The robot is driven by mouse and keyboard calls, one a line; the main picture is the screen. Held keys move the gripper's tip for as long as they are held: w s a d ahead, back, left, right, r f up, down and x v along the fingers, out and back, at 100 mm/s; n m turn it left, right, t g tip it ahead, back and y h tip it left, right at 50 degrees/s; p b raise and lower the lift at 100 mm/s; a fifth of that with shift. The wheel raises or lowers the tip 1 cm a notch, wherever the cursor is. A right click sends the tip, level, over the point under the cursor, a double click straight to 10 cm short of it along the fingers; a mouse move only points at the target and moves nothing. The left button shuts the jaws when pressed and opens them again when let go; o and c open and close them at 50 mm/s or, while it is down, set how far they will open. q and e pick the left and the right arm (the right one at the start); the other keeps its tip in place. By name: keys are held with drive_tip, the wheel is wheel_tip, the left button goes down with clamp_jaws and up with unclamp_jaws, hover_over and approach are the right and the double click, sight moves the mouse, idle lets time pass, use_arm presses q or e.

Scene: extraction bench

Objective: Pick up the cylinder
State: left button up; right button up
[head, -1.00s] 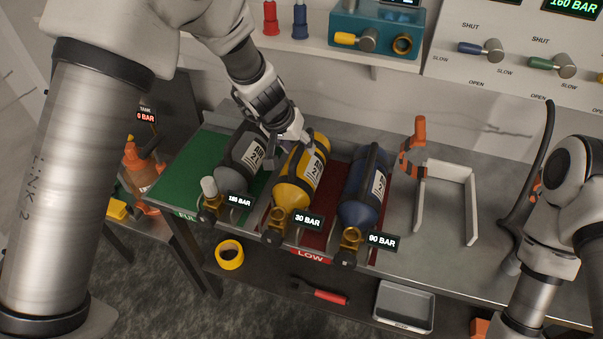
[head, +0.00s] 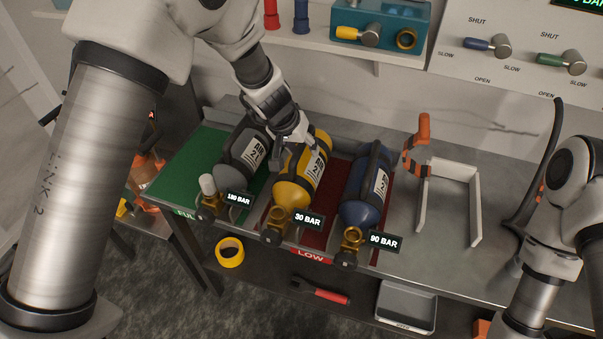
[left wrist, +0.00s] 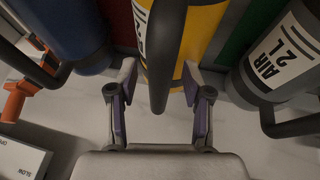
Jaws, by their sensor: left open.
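Three gas cylinders lie side by side on the bench: a grey one (head: 241,156) tagged 180 BAR, a yellow one (head: 293,188) tagged 30 BAR and a blue one (head: 361,208) tagged 90 BAR. Each has a dark handle bar along it and a brass valve toward me. My left gripper (head: 291,143) is over the far part of the yellow cylinder. Contact cannot be told. My right gripper is out of view.
The grey cylinder is on a green mat (head: 186,170); the yellow and blue ones are by a red LOW mat (head: 312,228). An orange-handled clamp (head: 422,140) and white bracket (head: 474,208) stand right. A lower shelf holds yellow tape (head: 230,252) and a grey tray (head: 407,305).

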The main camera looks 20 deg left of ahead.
use_arm(q)
drive_tip(key=shift+w+f, duration=0.15)
clamp_jaws()
drive_tip(key=shift+r, duration=0.2)
